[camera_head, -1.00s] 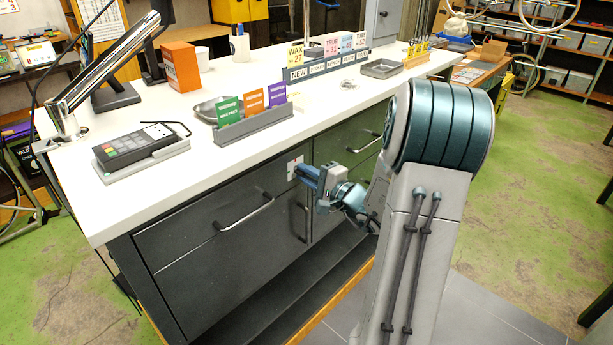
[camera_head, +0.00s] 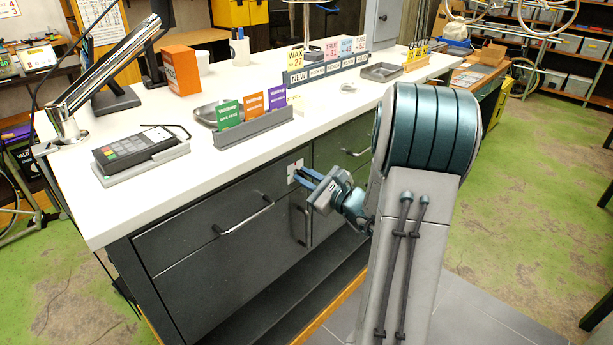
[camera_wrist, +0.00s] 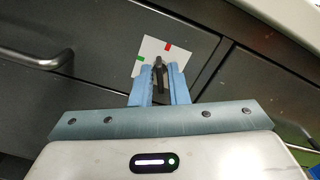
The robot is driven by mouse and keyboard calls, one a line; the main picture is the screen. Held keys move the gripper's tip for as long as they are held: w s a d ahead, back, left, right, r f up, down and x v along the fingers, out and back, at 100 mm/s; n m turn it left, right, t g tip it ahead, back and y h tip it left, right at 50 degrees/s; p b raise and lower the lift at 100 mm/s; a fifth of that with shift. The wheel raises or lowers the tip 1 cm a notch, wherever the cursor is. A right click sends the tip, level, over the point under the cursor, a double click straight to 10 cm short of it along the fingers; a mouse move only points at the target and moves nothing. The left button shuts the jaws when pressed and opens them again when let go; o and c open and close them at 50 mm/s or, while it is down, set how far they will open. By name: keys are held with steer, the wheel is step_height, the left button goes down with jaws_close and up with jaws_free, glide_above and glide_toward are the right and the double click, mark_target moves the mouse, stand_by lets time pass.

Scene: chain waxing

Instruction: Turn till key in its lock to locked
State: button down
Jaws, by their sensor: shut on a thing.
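The till key (camera_wrist: 159,66) is a small dark piece at the lock in the wrist view. It stands in front of a white lock plate (camera_wrist: 180,60), which carries a red mark at its upper right and a green mark at its left. The plate also shows in the head view (camera_head: 293,168) on the counter's dark front. My gripper (camera_wrist: 159,88) has its two blue fingers shut on the key, one on each side. In the head view, my gripper (camera_head: 299,176) reaches the plate, rolled at a tilt. The fingers partly hide the key, and its exact angle is hard to tell.
A drawer handle (camera_head: 245,217) sticks out left of the lock, and an upright handle (camera_head: 304,224) is just below it. The white countertop (camera_head: 240,170) overhangs above. A card terminal (camera_head: 135,147) and a card rack (camera_head: 252,126) stand on it.

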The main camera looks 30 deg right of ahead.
steer(key=m+p, duration=0.2)
steer(key=m, duration=0.3)
stand_by(0.6)
steer(key=c, duration=1.6)
jaws_free()
steer(key=shift+s, duration=0.1)
steer(key=b+v, duration=0.1)
steer(key=v, duration=1.2)
steer(key=shift+s, duration=0.35)
